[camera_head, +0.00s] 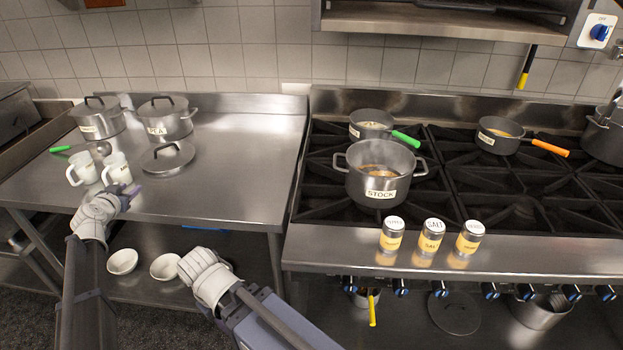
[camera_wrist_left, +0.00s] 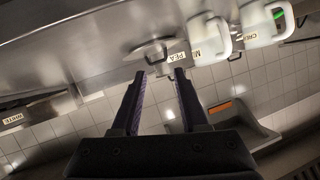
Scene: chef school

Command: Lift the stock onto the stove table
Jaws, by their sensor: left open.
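The grey two-handled pot labelled STOCK (camera_head: 382,172) stands upright and uncovered on the front left of the stove table's black grates (camera_head: 485,192), with brownish contents. My left gripper (camera_head: 132,191) is over the front left of the steel counter, just in front of the white mugs and far left of the stock pot. In the left wrist view its two dark fingers (camera_wrist_left: 160,76) are apart with nothing between them. My right arm comes in at the bottom centre, but its gripper fingers do not show.
Two white mugs (camera_head: 117,168), a loose lid (camera_head: 167,157) and two lidded pots, one labelled PEA (camera_head: 171,118), stand on the counter. Several shakers (camera_head: 432,237) line the stove's front ledge. Green-handled (camera_head: 371,123) and orange-handled (camera_head: 500,136) pans stand behind. The counter's right part is clear.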

